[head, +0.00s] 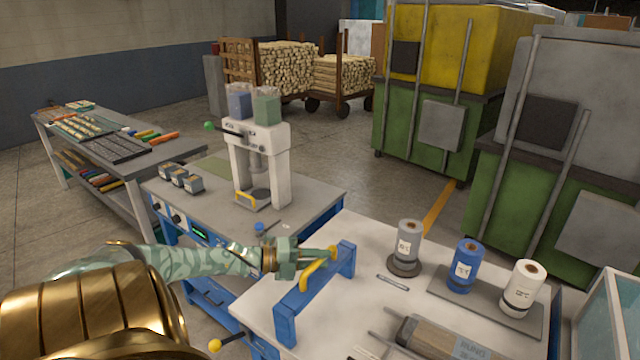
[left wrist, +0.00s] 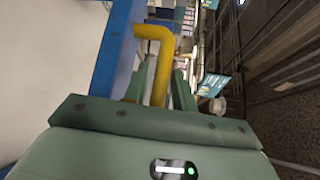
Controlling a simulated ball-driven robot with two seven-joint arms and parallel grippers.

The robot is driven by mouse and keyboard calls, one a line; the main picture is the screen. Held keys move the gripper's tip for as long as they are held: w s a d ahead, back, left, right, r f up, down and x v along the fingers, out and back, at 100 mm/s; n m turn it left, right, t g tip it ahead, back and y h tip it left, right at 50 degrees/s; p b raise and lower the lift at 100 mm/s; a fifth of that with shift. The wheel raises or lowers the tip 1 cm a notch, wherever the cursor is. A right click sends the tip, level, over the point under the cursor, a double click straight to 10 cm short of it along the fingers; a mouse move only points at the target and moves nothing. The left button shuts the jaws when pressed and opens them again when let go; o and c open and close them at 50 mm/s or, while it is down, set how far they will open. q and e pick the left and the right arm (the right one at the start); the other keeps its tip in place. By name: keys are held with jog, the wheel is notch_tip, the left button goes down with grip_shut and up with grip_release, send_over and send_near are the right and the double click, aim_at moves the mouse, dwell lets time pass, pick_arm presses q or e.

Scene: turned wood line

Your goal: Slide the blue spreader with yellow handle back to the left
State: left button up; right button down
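The blue spreader (head: 313,296) is a beam standing across the left part of the white-topped table (head: 375,325), with a raised blue far end. Its yellow handle (head: 308,282) is on its left side. My left gripper (head: 322,258) is at the handle, fingers pointing right. In the left wrist view the yellow handle (left wrist: 159,65) passes between the green fingers of my left gripper (left wrist: 158,88), beside the blue beam (left wrist: 112,55). The fingers are apart with the handle between them; I cannot tell whether they press on it. My right gripper is not in view.
Right of the spreader stand a grey cylinder (head: 408,244), a blue cylinder (head: 466,266) and a white cylinder (head: 523,286). A small flat strip (head: 393,282) lies on the table. A white dispenser (head: 262,160) stands on the left bench.

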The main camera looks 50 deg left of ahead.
pick_arm(q)
jog(key=shift+o, duration=0.6)
jog(key=shift+s+a+f, duration=0.1)
jog(key=shift+a, duration=0.1)
jog(key=shift+d, duration=0.1)
jog(key=shift+s, duration=0.25)
jog(key=p+v, duration=0.2)
jog(key=v, duration=1.4)
jog(key=shift+a+p, duration=0.2)
jog(key=shift+p, duration=0.15)
jog(key=shift+w, duration=0.15)
